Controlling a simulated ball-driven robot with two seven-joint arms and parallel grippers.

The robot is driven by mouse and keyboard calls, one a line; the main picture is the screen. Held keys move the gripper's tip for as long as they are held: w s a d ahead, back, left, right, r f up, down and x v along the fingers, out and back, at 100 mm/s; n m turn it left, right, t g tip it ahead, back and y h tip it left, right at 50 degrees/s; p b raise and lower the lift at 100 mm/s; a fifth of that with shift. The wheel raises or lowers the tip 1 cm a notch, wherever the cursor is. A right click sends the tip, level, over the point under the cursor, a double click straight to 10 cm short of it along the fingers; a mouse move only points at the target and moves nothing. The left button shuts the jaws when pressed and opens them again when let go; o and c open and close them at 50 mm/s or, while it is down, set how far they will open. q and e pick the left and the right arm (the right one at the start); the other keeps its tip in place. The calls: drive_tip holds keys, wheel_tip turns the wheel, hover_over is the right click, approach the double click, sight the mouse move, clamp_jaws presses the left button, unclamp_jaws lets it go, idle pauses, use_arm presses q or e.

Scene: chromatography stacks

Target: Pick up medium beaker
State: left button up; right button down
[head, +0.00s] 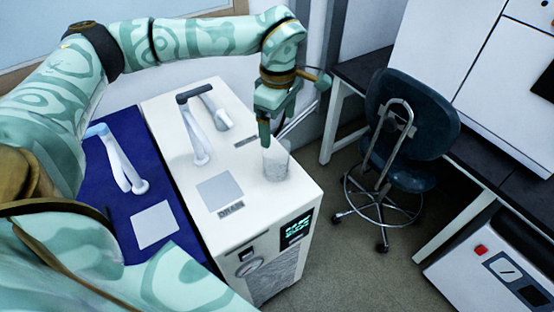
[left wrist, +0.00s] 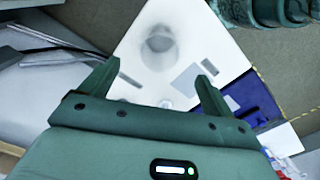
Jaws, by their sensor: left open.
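The beaker (head: 276,162) is clear and stands upright on the white cabinet top, near its right edge. My left gripper (head: 265,138) points down over the beaker's left rim in the head view; whether it touches is unclear. In the left wrist view the beaker (left wrist: 160,42) is a faint round shape beyond the fingertips. There the left gripper (left wrist: 155,72) is open, with nothing between its fingers. My right gripper is not in view.
The white cabinet (head: 185,135) carries a grey-and-white arm-like fixture (head: 197,125) and a flat grey plate (head: 220,192). A blue-topped unit (head: 115,195) adjoins it on the left. A dark chair (head: 410,115) and bench stand to the right, with open floor between.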

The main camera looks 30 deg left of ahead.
use_arm(q)
drive_tip(key=b, duration=0.1)
approach(276, 154)
drive_tip(key=s+d, duration=0.2)
drive_tip(key=shift+s+d+f, duration=0.1)
drive_tip(key=shift+s+f, duration=0.1)
drive_tip(key=shift+f, duration=0.55)
drive_tip(key=f, duration=0.1)
drive_tip(key=f+b, duration=0.1)
drive_tip(key=f, duration=0.3)
drive_tip(key=shift+s+a+b, duration=0.1)
drive_tip(key=shift+a+b, duration=0.15)
drive_tip(key=shift+b, duration=0.15)
drive_tip(key=shift+r, duration=0.1)
drive_tip(key=shift+c, duration=1)
drive_tip(key=c, duration=0.9)
